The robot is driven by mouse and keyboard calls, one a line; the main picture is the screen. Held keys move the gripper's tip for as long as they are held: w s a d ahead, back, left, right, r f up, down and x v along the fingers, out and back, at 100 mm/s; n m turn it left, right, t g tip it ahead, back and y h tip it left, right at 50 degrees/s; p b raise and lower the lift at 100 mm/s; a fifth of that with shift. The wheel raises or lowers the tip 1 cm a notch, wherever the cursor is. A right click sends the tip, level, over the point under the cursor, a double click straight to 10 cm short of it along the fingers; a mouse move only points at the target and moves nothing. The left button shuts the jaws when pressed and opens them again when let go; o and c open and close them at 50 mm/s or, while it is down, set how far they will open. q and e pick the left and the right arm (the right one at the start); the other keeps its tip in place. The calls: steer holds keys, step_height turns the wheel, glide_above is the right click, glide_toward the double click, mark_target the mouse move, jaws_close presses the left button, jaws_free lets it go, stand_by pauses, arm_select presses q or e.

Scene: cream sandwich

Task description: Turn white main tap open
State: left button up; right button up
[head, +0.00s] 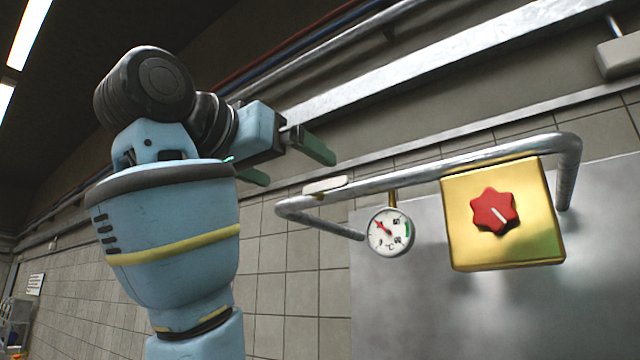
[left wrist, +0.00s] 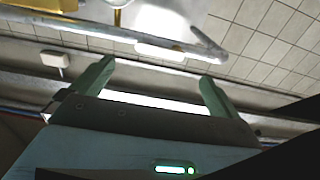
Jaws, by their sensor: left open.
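The white tap handle (head: 325,185) is a short flat bar lying along the metal pipe (head: 440,165), near its left bend. It also shows in the left wrist view (left wrist: 160,52), where it lies across the gap ahead of the fingers. My left gripper (head: 300,171) is open and empty, its two green fingers spread above and to the left of the handle in the head view. In the left wrist view the open fingers (left wrist: 158,71) stand on either side of the handle, and it appears apart from them. My right gripper is in neither view.
A round gauge (head: 390,232) hangs under the pipe. A gold box with a red knob (head: 494,211) is to its right, in front of a metal panel (head: 400,310). A tiled wall (head: 285,290) stands behind. Long pipes and a white box (head: 622,55) are higher up.

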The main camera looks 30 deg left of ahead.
mark_target(323, 185)
arm_select(q)
steer(key=shift+w+d, duration=0.2)
steer(key=shift+w, duration=1.1)
steer(key=shift+w+d, duration=0.2)
steer(key=shift+w, duration=1.1)
steer(key=shift+w+d, duration=0.2)
steer(key=shift+w, duration=1.1)
steer(key=c, duration=1.4)
